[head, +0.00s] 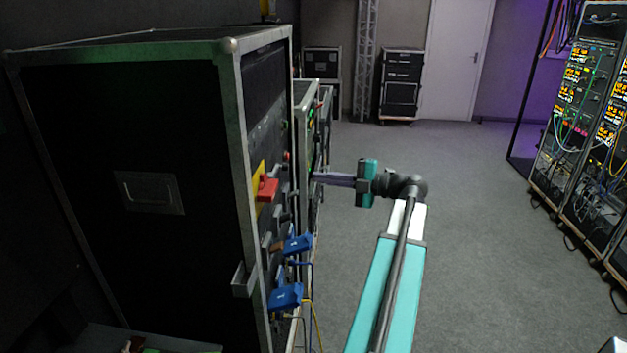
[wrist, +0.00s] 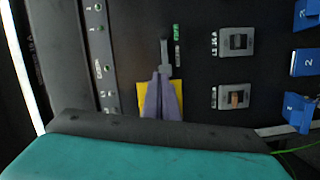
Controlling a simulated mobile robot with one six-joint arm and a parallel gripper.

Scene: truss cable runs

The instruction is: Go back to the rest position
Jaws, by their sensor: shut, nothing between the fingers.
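My gripper (head: 316,177) reaches left from the end of my teal arm toward the front of the black racks. Its purple-grey fingers are together with nothing between them. In the wrist view, my gripper (wrist: 163,78) points at a dark panel, its fingers covering part of a yellow plate (wrist: 146,94). A slim grey piece (wrist: 165,56) shows just beyond the fingertips; I cannot tell whether they touch it. The head view shows a red handle (head: 267,188) on a yellow plate (head: 259,172) on the near rack.
The large black rack case (head: 105,150) fills the left. Blue connectors (head: 285,296) with cables stick out from its front. Two switches (wrist: 237,41) sit on the panel. Open grey floor (head: 480,220) lies to the right, with lit equipment racks (head: 580,130) beyond.

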